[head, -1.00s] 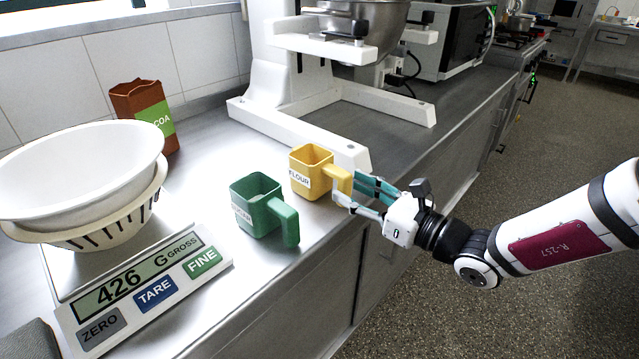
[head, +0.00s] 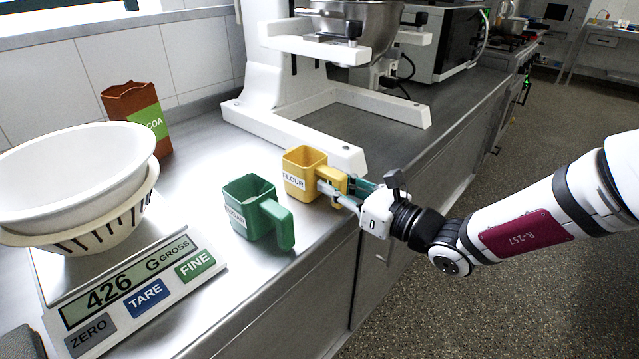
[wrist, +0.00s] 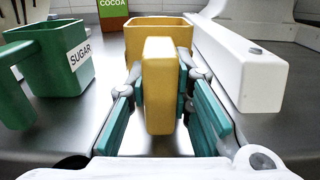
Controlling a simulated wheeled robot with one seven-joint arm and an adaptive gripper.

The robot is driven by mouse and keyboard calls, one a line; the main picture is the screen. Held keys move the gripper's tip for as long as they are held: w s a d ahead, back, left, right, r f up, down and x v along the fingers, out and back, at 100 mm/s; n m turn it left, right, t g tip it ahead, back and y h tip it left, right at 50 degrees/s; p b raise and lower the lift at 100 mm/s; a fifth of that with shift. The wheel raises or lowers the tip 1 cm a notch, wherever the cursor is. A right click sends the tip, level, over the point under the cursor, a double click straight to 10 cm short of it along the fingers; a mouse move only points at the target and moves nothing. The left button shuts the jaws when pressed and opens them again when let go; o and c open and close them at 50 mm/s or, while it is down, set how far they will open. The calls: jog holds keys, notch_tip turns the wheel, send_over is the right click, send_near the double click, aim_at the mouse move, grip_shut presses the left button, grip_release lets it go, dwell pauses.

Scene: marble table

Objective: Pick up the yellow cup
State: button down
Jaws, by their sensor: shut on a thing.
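The yellow cup (head: 304,172), labelled FLOUR, stands upright on the metal counter in the head view. In the wrist view the yellow cup (wrist: 160,28) is straight ahead, with its handle pointing toward the camera. My gripper (head: 345,190) reaches in from the right and is shut on the cup's handle. In the wrist view the teal-padded fingers of my gripper (wrist: 161,95) sit on both sides of the handle. The cup looks to be resting on the counter.
A green SUGAR cup (head: 250,210) stands just left of the yellow cup. A white mixer base (head: 300,135) is close behind it. A scale (head: 140,290) with white bowls (head: 75,165) and a cocoa bag (head: 140,110) are further left. The counter's front edge runs below my gripper.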

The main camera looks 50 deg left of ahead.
jog(key=shift+r, duration=0.15)
notch_tip(320, 180, up, 10)
jog(key=p, duration=0.2)
jog(key=shift+p, duration=0.4)
